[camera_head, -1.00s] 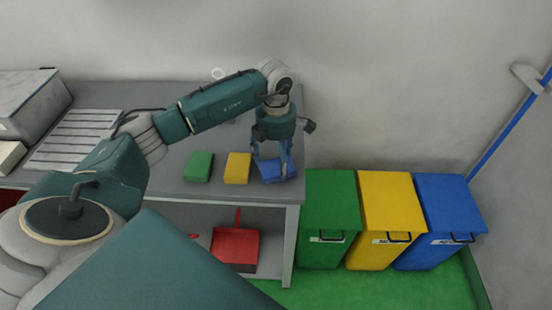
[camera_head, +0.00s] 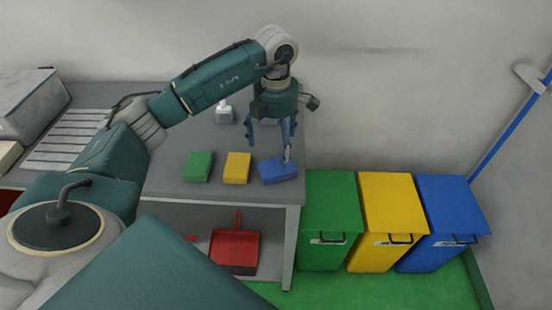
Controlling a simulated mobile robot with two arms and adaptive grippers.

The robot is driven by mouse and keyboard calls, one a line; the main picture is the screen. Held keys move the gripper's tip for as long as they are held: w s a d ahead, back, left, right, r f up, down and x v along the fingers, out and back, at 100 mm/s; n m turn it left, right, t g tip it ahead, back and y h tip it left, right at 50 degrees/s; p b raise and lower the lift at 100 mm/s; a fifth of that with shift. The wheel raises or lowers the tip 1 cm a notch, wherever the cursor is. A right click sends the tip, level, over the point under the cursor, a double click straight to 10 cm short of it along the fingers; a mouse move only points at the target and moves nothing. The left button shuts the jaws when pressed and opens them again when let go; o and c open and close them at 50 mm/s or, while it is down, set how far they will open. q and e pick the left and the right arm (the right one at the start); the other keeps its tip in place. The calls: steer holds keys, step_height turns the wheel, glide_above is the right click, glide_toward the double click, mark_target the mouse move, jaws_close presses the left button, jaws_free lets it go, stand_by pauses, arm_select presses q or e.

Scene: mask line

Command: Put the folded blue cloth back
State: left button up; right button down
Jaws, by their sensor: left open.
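The folded blue cloth (camera_head: 277,171) lies on the grey table (camera_head: 225,199) near its right end, to the right of a folded yellow cloth (camera_head: 237,168) and a folded green cloth (camera_head: 198,166). My left gripper (camera_head: 271,150) is open and empty, pointing down just above and behind the blue cloth. One fingertip overlaps the cloth's back edge in the picture; I cannot tell whether it touches. My right gripper is not in view.
A white bottle (camera_head: 224,112) stands at the back of the table. A slatted rack (camera_head: 72,140) and a grey box (camera_head: 28,100) are at the left. A red dustpan (camera_head: 235,248) is below. Green (camera_head: 331,215), yellow (camera_head: 390,215) and blue (camera_head: 440,215) bins stand right of the table.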

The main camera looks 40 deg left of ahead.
mark_target(276, 163)
arm_select(q)
steer(key=shift+r+b, duration=0.5)
steer(key=shift+r, duration=2.5)
